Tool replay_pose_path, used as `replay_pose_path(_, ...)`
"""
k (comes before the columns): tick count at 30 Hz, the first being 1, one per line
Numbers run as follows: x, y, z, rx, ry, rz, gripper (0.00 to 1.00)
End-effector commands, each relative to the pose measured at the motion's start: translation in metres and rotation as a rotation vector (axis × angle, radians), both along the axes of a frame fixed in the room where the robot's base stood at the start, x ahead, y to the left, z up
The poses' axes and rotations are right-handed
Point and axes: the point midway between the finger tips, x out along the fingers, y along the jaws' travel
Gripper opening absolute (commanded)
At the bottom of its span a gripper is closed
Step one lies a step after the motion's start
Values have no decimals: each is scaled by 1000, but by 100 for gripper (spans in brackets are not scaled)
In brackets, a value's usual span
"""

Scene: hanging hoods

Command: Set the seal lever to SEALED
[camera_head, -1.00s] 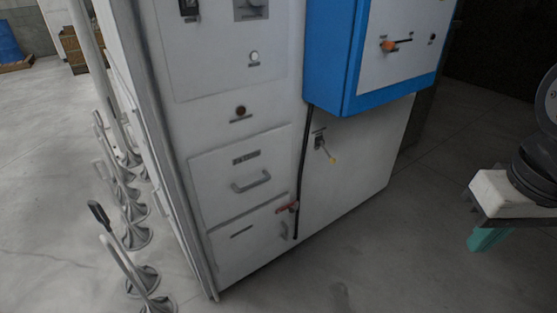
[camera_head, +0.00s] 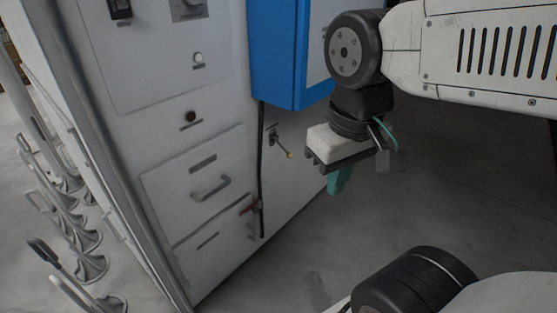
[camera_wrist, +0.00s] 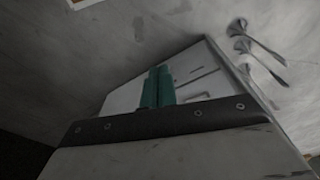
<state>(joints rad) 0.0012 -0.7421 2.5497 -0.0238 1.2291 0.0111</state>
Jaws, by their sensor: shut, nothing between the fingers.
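A small lever with a yellow tip (camera_head: 282,143) sticks out of the white cabinet front, pointing down and to the right. A red handle (camera_head: 249,208) sits lower, at the edge of the bottom drawer. The labels are too small to read, so I cannot tell which is the seal lever. My gripper (camera_head: 338,181) has teal fingers pointing down, right of the yellow-tipped lever and apart from it in the picture. In the wrist view the fingers (camera_wrist: 158,88) are together and empty, with the cabinet beyond. My arm hides much of the blue box's front.
The blue box (camera_head: 276,60) juts out above the yellow-tipped lever. A drawer handle (camera_head: 211,187) protrudes from the cabinet's left part. Several metal stands with round bases (camera_head: 91,267) line the floor at left. The floor right of the cabinet is clear.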

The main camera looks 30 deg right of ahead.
Motion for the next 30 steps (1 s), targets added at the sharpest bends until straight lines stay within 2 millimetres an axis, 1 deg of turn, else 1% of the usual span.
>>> replay_pose_path(2,10,-8,1,-39,27,-7,0)
replay_pose_path(5,32,-24,3,-129,75,-22,0)
replay_pose_path(8,64,-47,5,-251,130,-37,0)
replay_pose_path(9,78,-57,5,-304,149,-41,0)
replay_pose_path(11,100,-71,5,-383,174,-44,0)
replay_pose_path(12,116,-80,3,-434,189,-44,0)
replay_pose_path(14,140,-92,1,-513,207,-42,0)
replay_pose_path(15,156,-100,-2,-564,218,-38,0)
replay_pose_path(17,181,-111,-7,-640,230,-31,0)
replay_pose_path(18,199,-118,-12,-691,236,-23,0)
replay_pose_path(20,225,-128,-20,-766,242,-8,0)
replay_pose_path(21,242,-133,-26,-816,243,4,0)
replay_pose_path(23,269,-141,-38,-890,243,26,0)
replay_pose_path(24,287,-146,-46,-936,238,42,0)
replay_pose_path(26,313,-151,-62,-1005,230,70,0)
replay_pose_path(27,331,-154,-72,-1050,221,90,0)
replay_pose_path(29,357,-157,-91,-1114,206,124,0)
replay_pose_path(30,374,-159,-104,-1154,194,147,0)
